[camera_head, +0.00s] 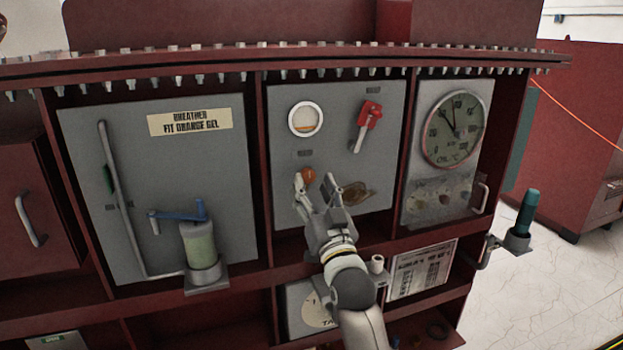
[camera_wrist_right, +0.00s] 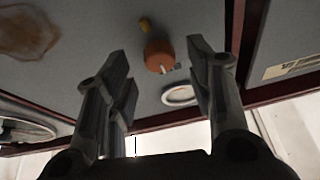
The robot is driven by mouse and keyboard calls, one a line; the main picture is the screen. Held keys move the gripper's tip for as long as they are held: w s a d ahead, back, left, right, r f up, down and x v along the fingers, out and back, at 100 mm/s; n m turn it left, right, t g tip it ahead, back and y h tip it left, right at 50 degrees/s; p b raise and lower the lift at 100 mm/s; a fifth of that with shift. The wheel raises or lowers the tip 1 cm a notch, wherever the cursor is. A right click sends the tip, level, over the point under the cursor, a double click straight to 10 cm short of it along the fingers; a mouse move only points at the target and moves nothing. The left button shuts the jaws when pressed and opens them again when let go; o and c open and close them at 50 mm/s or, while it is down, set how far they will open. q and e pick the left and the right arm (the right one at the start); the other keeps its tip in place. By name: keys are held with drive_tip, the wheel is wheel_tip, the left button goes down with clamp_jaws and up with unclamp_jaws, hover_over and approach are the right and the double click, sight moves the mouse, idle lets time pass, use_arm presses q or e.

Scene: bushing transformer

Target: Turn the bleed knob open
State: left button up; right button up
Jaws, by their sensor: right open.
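A small round orange-red knob (camera_head: 308,174) sticks out of the grey middle panel (camera_head: 343,135), below a round window. It also shows in the right wrist view (camera_wrist_right: 158,54), with a small pale mark or pin on its front. My right gripper (camera_head: 322,187) is in front of the lower part of this panel. Its fingers are spread and empty. In the right wrist view the knob appears between the fingertips (camera_wrist_right: 163,68), farther off, with no visible contact. My left gripper is not in view.
A brown stain (camera_head: 357,192) marks the panel. A dial gauge (camera_head: 454,128) is to the right. A breather cylinder (camera_head: 201,245) with a blue lever (camera_head: 180,214) is to the left.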

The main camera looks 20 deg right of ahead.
drive_tip(key=shift+w+r, duration=0.3)
drive_tip(key=shift+w, duration=0.4)
drive_tip(key=shift+c, duration=0.3)
drive_tip(key=c, duration=1)
